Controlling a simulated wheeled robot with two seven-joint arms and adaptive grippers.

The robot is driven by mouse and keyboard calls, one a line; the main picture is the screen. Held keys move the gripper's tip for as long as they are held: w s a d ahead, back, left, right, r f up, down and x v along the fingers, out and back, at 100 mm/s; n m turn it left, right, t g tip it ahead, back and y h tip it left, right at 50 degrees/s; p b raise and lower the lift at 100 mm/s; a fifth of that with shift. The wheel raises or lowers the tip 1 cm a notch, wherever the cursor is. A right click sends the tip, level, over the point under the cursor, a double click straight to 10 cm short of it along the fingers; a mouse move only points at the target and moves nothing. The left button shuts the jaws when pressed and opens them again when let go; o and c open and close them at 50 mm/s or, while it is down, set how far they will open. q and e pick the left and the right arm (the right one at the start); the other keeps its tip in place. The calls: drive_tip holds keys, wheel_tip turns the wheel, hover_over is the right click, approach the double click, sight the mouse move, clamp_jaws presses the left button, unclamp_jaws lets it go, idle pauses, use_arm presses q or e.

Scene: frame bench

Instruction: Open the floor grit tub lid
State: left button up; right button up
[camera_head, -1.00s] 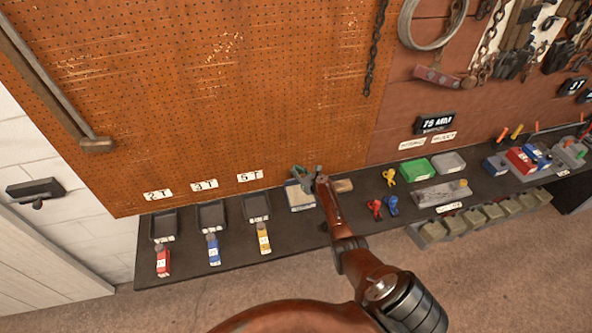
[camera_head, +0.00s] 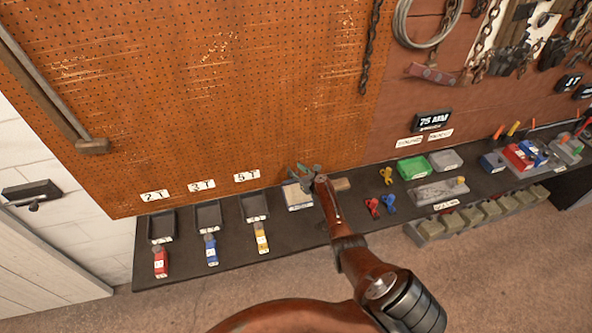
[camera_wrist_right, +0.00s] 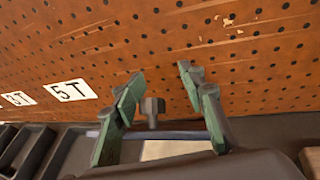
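My right gripper (camera_head: 304,172) reaches over the bench near the pegboard's lower edge. In the right wrist view its two green-grey fingers (camera_wrist_right: 161,74) stand apart. A small dark grey knob-like piece (camera_wrist_right: 152,108) shows between them, with no visible grip on it. Below it is a pale box top with a bluish edge (camera_wrist_right: 175,148). In the head view this pale box (camera_head: 297,197) stands on the bench beside the gripper, partly hidden by it. I cannot tell whether it is the grit tub; no label reads so. My left gripper is out of view.
The dark bench (camera_head: 180,261) holds three black trays to the left, with red, blue and yellow tools before them. A wooden block (camera_head: 341,185), a green tray (camera_head: 412,168) and small clamps lie to the right. The pegboard (camera_head: 220,100) rises close behind the gripper.

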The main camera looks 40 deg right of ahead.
drive_tip(key=shift+w+a, duration=0.1)
drive_tip(key=shift+a, duration=0.15)
drive_tip(key=shift+v, duration=0.75)
drive_tip(key=d+v, duration=0.1)
drive_tip(key=v, duration=0.9)
drive_tip(key=shift+s+a+r, duration=0.15)
drive_tip(key=shift+s+a, duration=0.05)
drive_tip(key=shift+a, duration=0.2)
